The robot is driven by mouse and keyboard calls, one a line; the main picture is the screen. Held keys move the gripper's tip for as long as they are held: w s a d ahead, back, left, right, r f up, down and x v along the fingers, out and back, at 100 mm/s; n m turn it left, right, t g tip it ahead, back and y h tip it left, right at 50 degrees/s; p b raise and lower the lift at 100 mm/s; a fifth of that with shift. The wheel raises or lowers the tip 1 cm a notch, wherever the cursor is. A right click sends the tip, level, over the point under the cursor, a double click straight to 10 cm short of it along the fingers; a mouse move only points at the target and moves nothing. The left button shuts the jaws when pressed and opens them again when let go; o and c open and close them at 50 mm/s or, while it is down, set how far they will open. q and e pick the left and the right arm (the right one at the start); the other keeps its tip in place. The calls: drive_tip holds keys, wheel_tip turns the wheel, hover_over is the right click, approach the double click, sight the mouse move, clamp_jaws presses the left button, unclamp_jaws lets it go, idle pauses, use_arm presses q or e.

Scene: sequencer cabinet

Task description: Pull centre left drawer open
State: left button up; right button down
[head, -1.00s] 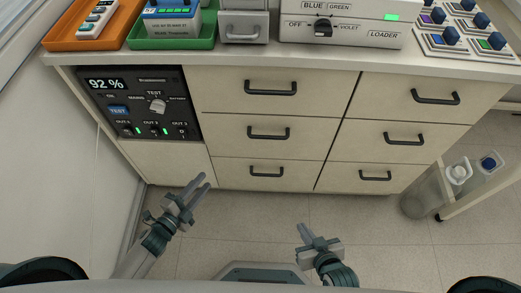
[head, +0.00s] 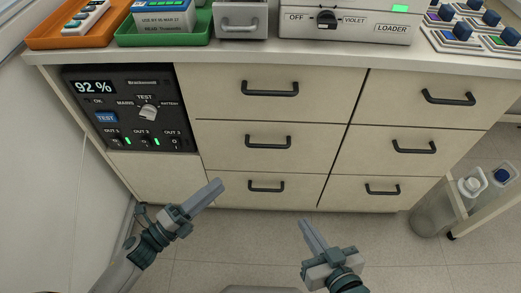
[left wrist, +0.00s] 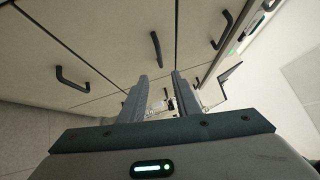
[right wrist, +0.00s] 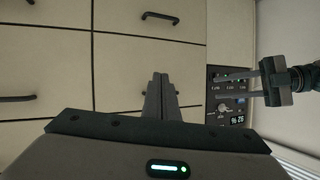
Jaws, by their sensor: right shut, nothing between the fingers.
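The centre left drawer (head: 225,143) is the middle one in the left column of the pale cabinet. It is shut, and its black bar handle (head: 268,141) is in clear view. The handle also shows in the left wrist view (left wrist: 155,50), beyond my fingers. My left gripper (head: 217,188) is open and empty, below and left of this handle and apart from it. The gap between its fingers shows in the left wrist view (left wrist: 160,88). My right gripper (head: 310,228) is shut and empty, below the bottom drawers. In the right wrist view its fingers (right wrist: 160,90) are together.
The top left handle (head: 270,89) and bottom left handle (head: 266,187) are close above and below. Three drawers with similar handles fill the right column. A dark control panel (head: 130,108) is left of the drawers. Bottles (head: 470,186) stand at right. The floor in front is clear.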

use_arm(q)
drive_tip(key=shift+w+d, duration=0.1)
